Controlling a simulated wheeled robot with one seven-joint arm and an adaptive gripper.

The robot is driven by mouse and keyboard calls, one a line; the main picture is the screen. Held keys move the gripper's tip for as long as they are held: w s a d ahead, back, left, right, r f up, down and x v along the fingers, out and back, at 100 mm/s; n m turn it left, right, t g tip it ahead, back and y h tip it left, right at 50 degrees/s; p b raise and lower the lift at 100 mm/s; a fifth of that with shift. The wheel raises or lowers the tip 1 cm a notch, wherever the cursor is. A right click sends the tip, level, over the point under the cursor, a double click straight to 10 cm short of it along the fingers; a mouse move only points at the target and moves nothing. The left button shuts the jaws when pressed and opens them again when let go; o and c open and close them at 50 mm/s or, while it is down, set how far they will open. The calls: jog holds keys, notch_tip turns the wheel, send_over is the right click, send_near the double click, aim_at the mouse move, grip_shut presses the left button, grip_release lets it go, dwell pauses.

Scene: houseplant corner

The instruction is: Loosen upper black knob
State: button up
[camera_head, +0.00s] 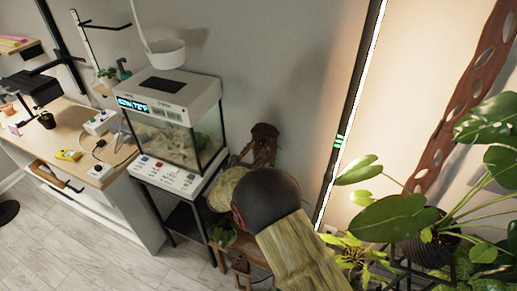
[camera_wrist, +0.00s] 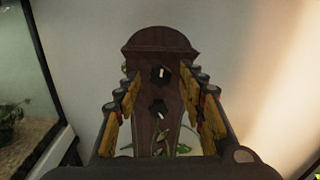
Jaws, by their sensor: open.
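The upper black knob (camera_wrist: 160,73) is on a dark brown wooden panel with a rounded top, in the upper middle of the wrist view. It has a white mark, roughly upright. A lower black knob (camera_wrist: 158,108) sits below it on the same brown panel (camera_wrist: 158,48). In the head view the brown wooden piece (camera_head: 264,138) shows against the wall, partly hidden by my arm. My gripper (camera_wrist: 161,95) is open, its yellow-padded fingers left and right of the panel in the picture. Nothing is held between them. Contact with the knob does not show.
A glass terrarium (camera_head: 178,140) stands on a black-legged stand to the left; its glass edge also shows in the wrist view (camera_wrist: 45,75). Large leafy plants (camera_head: 400,222) crowd the right. Green leaves (camera_wrist: 170,149) lie low before the panel. The wooden desk (camera_head: 70,140) is far left.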

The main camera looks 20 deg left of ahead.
jog(key=shift+w, duration=0.2)
jog(key=shift+c, duration=0.5)
grip_shut()
